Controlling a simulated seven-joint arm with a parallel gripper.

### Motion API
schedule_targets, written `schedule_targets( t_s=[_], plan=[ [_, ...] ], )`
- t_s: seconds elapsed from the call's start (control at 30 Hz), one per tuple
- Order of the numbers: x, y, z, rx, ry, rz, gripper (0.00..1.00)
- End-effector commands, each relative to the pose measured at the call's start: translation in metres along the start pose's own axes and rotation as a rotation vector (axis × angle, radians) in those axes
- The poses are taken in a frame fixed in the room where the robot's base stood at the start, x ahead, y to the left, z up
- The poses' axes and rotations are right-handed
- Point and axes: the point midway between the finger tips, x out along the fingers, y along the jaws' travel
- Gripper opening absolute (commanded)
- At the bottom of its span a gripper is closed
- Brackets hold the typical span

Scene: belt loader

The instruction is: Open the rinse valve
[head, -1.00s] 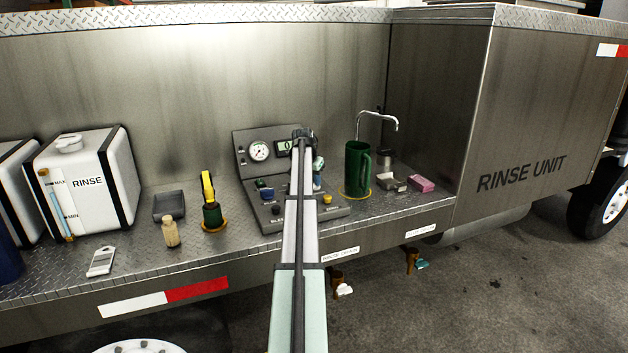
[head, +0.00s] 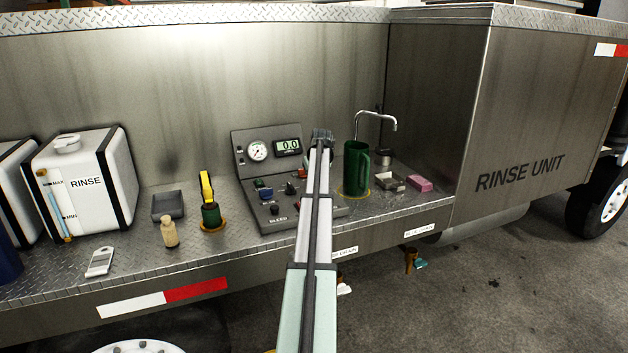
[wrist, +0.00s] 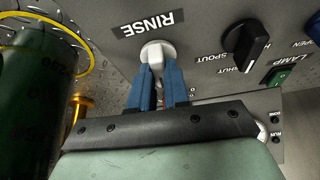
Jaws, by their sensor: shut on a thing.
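In the wrist view, the rinse valve's white handle (wrist: 156,52) stands on the grey panel below an upside-down RINSE label (wrist: 148,23). My gripper (wrist: 158,72) has two blue fingers, shut on the handle from either side, and their tips partly cover it. In the head view, my gripper (head: 322,138) is at the right part of the control panel (head: 238,190). My arm hides the jaws and the rinse handle there.
A black SPOUT knob (wrist: 245,45) and a green LAMP switch (wrist: 280,75) sit close beside the handle. A green jug (head: 356,168) stands just right of my arm in the head view. A pressure gauge (head: 257,151) and a display reading 0.0 (head: 288,146) are on the panel.

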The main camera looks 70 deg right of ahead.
Motion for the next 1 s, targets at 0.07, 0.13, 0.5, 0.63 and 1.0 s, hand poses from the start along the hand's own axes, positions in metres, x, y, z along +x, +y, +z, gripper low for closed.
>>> schedule_targets(
  t_s=[0.07, 0.13, 0.5, 0.63, 1.0],
  plan=[
    [-0.0002, 0.001, -0.0004, -0.029, 0.0, -0.012, 0.0],
    [-0.0002, 0.0011, -0.0004, -0.05, 0.0, -0.02, 0.0],
    [-0.0001, 0.0008, -0.0003, -0.092, 0.0, -0.037, 0.0],
    [-0.0001, 0.0007, -0.0002, -0.092, -0.001, -0.037, 0.0],
    [0.0, 0.0006, -0.0001, -0.09, -0.001, -0.037, 0.38]
  ],
)
